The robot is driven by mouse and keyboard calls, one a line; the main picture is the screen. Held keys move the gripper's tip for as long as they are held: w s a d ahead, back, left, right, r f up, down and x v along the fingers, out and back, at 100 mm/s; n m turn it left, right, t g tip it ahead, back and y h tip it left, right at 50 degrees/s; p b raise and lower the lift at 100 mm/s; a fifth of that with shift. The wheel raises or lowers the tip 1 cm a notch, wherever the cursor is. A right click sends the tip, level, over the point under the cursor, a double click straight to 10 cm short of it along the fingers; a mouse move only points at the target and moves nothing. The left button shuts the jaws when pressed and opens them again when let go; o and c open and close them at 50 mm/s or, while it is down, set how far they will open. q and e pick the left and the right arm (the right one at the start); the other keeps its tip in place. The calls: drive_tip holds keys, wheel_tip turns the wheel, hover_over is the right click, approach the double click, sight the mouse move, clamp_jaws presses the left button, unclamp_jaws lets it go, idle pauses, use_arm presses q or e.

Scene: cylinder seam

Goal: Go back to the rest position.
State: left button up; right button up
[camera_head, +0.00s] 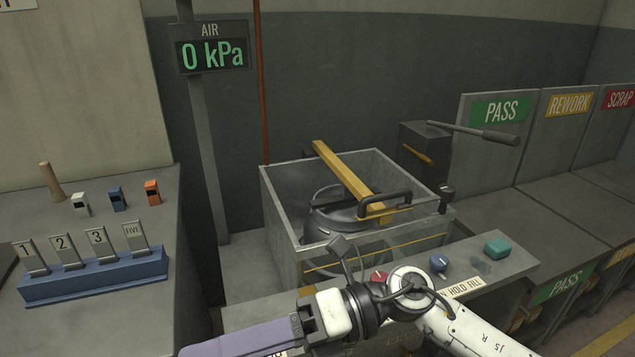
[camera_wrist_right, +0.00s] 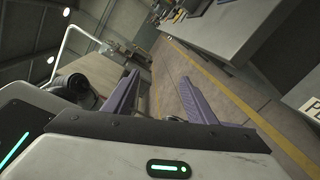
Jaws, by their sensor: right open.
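My right arm comes in from the lower right of the head view and bends left across the front of the bench. Its gripper (camera_head: 225,343) shows as a purple finger at the bottom edge, partly cut off by the frame. In the right wrist view the two purple fingers of the right gripper (camera_wrist_right: 157,90) stand apart with nothing between them. My left gripper does not show in either view.
A metal tank (camera_head: 280,205) with a yellow bar (camera_head: 345,175) holds a dark round vessel (camera_head: 340,212). Close to the arm are a red knob (camera_head: 377,277), blue knob (camera_head: 438,262) and green button (camera_head: 497,246). A blue rack (camera_head: 95,281) stands left. The gauge (camera_head: 212,54) reads 0 kPa.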

drive_tip(key=w+d+r+m+t+y+p, duration=0.1)
drive_tip(key=w+d+r+m+t+y, duration=0.2)
drive_tip(key=m+t, duration=0.45)
drive_tip(key=w+d+r+m+t+y, duration=0.1)
drive_tip(key=w+m+t+y, duration=0.1)
drive_tip(key=w+m+t, duration=0.55)
drive_tip(key=w+d+f+m+t+h+p, duration=0.15)
drive_tip(key=d+f+m+t+h, duration=0.55)
drive_tip(key=d+f+m+h, duration=0.8)
drive_tip(key=s+d+f+m+g+h, duration=0.1)
drive_tip(key=s+d+f+m+g, duration=0.3)
drive_tip(key=s+f+m, duration=0.2)
drive_tip(key=s+d+f+m+g+h+p, duration=0.1)
drive_tip(key=s+d+f+m+g+h, duration=0.1)
drive_tip(key=s+f+m, duration=0.4)
drive_tip(key=s+d+f+g, duration=0.1)
drive_tip(key=s+f+g, duration=0.1)
drive_tip(key=s+f, duration=0.3)
wheel_tip(320, 180, down, 3)
drive_tip(key=shift+s+d+f+m+h, duration=0.15)
drive_tip(key=shift+s+d+m+h, duration=0.15)
drive_tip(key=shift+d, duration=0.1)
